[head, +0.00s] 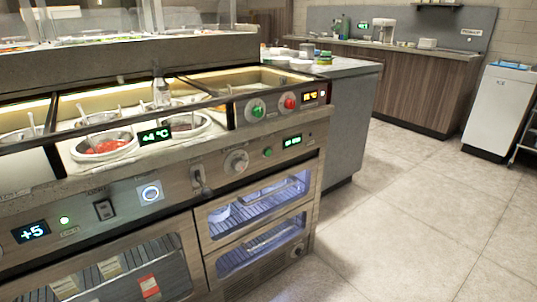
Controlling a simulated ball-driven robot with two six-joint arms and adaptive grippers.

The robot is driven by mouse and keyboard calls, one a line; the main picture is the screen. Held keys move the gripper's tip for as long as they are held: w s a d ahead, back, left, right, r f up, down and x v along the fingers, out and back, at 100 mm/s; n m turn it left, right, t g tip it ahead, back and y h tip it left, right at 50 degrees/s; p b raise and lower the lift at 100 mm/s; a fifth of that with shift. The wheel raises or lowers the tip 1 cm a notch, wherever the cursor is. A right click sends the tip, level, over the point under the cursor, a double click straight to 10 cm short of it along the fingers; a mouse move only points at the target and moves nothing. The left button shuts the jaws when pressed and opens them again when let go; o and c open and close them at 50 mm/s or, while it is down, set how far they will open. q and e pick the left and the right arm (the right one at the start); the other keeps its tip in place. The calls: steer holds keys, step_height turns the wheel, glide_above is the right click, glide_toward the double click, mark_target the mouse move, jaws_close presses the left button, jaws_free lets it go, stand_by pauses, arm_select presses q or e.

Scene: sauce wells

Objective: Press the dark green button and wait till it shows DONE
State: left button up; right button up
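A round green button (256,108) sits on the upper panel at the right end of the sauce counter, with a red button (290,102) to its right. A small amber display (311,96) is beside the red one. A smaller green button (267,152) sits on the lower front panel, left of a small display (292,140) with green text too small to read surely. A small lit green spot (64,220) is at the far left beside a "+5" display (31,231). I cannot tell surely which is the dark green button. Neither gripper is in view.
Sauce wells with ladles, one holding red sauce (103,147), lie behind a dark rail carrying a temperature display (155,134). A knob (236,161) and lit glass drawers (259,203) are on the front. The tiled floor (400,220) to the right is clear.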

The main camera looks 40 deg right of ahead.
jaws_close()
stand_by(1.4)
